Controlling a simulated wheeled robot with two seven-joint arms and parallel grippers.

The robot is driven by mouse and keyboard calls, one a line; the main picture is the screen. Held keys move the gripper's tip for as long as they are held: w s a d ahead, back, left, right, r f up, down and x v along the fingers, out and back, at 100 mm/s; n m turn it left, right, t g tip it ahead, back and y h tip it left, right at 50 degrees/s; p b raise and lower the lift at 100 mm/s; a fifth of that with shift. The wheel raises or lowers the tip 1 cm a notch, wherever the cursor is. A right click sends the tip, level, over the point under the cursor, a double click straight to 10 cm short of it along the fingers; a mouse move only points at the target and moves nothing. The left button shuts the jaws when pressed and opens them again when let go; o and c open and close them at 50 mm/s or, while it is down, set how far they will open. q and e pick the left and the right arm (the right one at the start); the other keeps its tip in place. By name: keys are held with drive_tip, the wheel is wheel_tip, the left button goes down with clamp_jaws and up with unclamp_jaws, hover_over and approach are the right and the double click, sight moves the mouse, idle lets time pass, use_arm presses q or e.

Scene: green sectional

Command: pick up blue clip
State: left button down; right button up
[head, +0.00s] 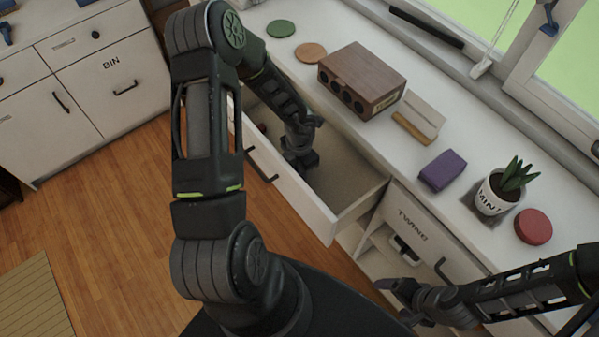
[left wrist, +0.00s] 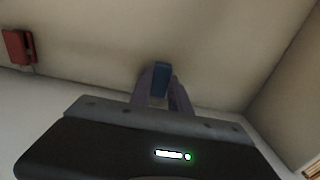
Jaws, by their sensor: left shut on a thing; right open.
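A small blue clip (left wrist: 161,77) shows in the left wrist view between my left gripper's fingertips (left wrist: 163,88), against the pale drawer bottom. My left gripper (head: 303,160) reaches down into the open drawer (head: 345,178) in the head view and is shut on the clip. The clip itself is hidden by the gripper in the head view. My right gripper (head: 400,290) is open and empty, low in front of the cabinet at the lower right.
A red item (left wrist: 17,46) lies in the drawer, apart from the clip. On the counter stand a wooden box (head: 362,78), a purple block (head: 443,170), a potted plant (head: 498,190) and a red disc (head: 533,226). The drawer's front panel (head: 290,190) stands close beside my left arm.

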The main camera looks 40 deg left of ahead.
use_arm(q)
wheel_tip(320, 180, up, 17)
drive_tip(key=p, duration=0.1)
drive_tip(key=shift+p, duration=0.4)
drive_tip(key=shift+f, duration=0.1)
idle(0.3)
